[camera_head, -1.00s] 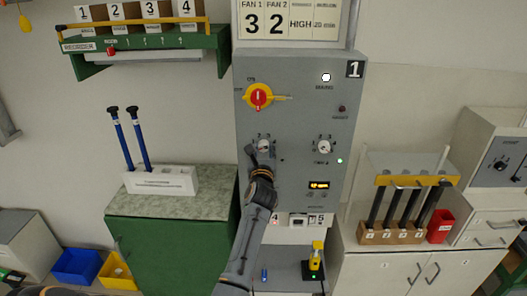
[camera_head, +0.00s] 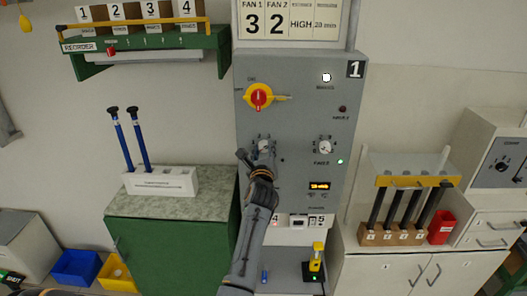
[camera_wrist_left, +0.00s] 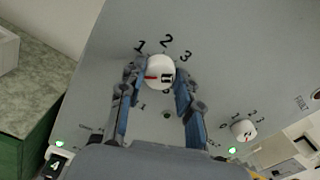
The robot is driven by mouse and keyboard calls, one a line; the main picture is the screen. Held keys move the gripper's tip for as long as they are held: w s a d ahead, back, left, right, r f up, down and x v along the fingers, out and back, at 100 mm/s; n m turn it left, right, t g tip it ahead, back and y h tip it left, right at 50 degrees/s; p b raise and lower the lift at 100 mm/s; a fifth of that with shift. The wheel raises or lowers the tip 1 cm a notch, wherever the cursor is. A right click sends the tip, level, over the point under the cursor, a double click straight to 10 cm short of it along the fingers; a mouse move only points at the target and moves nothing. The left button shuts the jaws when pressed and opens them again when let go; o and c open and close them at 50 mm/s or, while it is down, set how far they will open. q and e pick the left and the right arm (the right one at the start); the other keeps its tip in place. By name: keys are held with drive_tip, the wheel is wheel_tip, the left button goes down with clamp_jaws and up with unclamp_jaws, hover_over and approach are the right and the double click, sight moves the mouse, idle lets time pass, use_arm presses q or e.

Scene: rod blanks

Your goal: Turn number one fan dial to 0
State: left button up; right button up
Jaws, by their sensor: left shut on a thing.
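The number one fan dial (camera_wrist_left: 161,66) is a round white knob on the grey panel. In the left wrist view its red mark points left, below the printed 1; 2 and 3 stand above it. No 0 shows there; the left finger covers that side. My left gripper (camera_wrist_left: 160,76) is shut on the dial, one finger on each side. In the head view the same gripper (camera_head: 261,155) covers much of the dial. My right gripper is not in view.
The fan 2 dial (camera_head: 325,147) is to the right on the same panel, also in the left wrist view (camera_wrist_left: 243,129). A yellow and red rotary switch (camera_head: 258,96) is above. A display board (camera_head: 291,20) reads FAN 1 3 and FAN 2 2.

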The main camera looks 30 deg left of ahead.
use_arm(q)
drive_tip(key=shift+f, duration=0.15)
drive_tip(key=o, duration=1.1)
drive_tip(key=shift+o, duration=0.2)
drive_tip(key=v, duration=1.2)
